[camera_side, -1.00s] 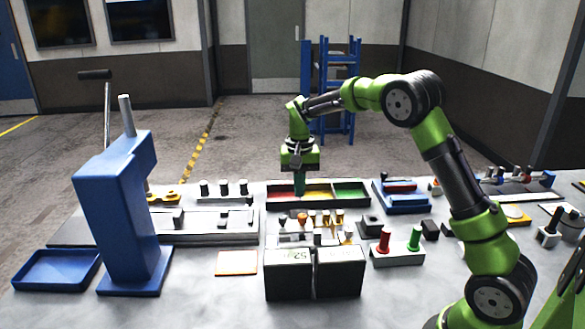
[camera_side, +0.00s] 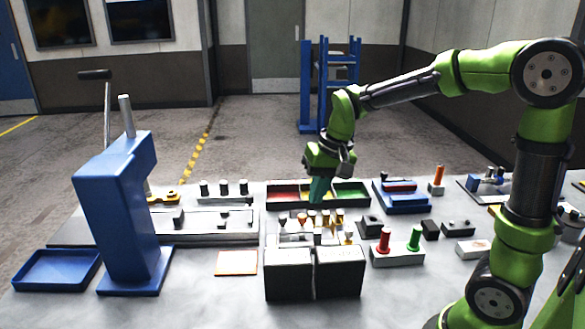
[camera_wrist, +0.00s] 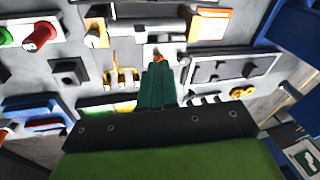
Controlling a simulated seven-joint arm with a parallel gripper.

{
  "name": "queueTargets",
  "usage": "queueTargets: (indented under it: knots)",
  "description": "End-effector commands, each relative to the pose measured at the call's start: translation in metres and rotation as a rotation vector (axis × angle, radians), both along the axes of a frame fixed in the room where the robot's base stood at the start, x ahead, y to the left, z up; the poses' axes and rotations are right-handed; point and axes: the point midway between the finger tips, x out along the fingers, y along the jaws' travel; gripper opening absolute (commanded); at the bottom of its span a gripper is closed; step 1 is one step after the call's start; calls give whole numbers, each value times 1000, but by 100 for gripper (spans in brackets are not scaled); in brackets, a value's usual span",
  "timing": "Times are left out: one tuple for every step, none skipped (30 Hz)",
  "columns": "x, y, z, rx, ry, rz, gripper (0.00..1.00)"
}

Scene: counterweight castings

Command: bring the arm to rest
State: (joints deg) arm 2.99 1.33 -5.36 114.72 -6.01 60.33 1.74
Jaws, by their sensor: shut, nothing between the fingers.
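My gripper (camera_side: 319,190) is green with teal fingers. In the side view it points down, slightly tilted, above the middle part of the long black tray with red, yellow and green sections (camera_side: 352,193). In the wrist view the teal fingers (camera_wrist: 158,88) are together with nothing between them. They overlap the view of the bench behind them, so their height above the tray is hard to tell. My arm reaches in from the right with its elbow high.
Small orange and dark pieces stand on a plate (camera_side: 295,240) in front of the tray. Two black boxes (camera_side: 288,274) stand at the front. A tall blue press (camera_side: 120,215) stands at left. A block with red and green pegs (camera_side: 398,254) is at right.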

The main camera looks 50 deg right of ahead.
Motion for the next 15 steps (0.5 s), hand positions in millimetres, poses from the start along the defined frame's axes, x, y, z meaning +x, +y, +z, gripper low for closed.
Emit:
queueTargets:
  knots:
    - [-19, 10, 11, 3, -48, 26, 0]
    - [-28, 15, 15, 5, -71, 39, 0]
    - [-41, 21, 20, 6, -105, 56, 0]
    - [-51, 26, 23, 6, -127, 69, 0]
    - [-61, 30, 26, 6, -152, 80, 0]
    - [-73, 35, 29, 6, -184, 96, 0]
    - [-82, 39, 31, 3, -208, 108, 0]
    - [-90, 42, 32, 2, -231, 118, 0]
    - [-100, 46, 34, 1, -259, 129, 0]
    - [-107, 49, 35, -1, -280, 137, 0]
    - [-113, 51, 36, -2, -299, 143, 0]
    - [-120, 53, 38, -5, -321, 151, 0]
    - [-124, 55, 39, -5, -336, 155, 0]
    - [-127, 56, 40, -6, -350, 159, 0]
    - [-131, 57, 43, -7, -366, 162, 0]
